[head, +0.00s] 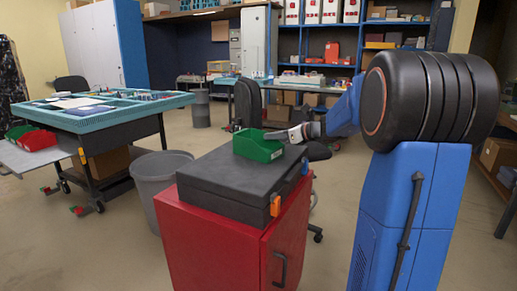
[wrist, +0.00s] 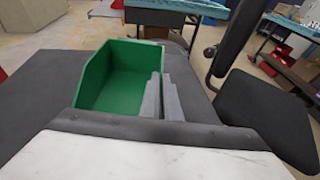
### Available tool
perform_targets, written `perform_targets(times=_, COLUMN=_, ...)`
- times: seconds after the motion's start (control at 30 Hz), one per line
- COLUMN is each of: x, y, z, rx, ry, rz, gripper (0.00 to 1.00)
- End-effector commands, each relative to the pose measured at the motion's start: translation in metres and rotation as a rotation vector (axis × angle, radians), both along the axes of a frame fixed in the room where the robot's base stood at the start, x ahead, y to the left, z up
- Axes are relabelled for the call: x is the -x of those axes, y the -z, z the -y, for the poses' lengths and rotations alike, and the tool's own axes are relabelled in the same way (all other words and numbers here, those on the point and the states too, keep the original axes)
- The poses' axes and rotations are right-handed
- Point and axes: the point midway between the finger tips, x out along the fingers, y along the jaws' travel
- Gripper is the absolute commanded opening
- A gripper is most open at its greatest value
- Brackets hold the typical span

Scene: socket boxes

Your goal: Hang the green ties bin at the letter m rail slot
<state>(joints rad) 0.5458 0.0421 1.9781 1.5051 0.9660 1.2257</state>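The green bin (head: 258,146) is an open-topped box. It sits upright on the black case (head: 215,182), which lies on the red cabinet (head: 235,245). My gripper (head: 299,134) reaches in from the right, at the bin's right side. In the wrist view the bin (wrist: 112,80) is empty. My gripper's two grey fingers (wrist: 163,100) stand close together at its right wall, one on the inner side and one on the outer, with the wall between them. No lettered rail slot can be made out in either view.
A teal-topped workbench (head: 100,115) stands at left, with a red bin (head: 36,140) and another green bin on its grey side shelf. A grey waste bin (head: 160,185) stands beside the cabinet. A black chair (wrist: 265,120) is close on the right. Blue shelving (head: 345,45) is at the back.

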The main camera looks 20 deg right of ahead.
Motion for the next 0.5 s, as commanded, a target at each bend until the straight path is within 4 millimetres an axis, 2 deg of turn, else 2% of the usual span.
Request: perform_targets(times=0.5, x=0.0, y=-0.017, z=0.0, rx=0.0, ry=0.0, rz=0.001, gripper=0.0)
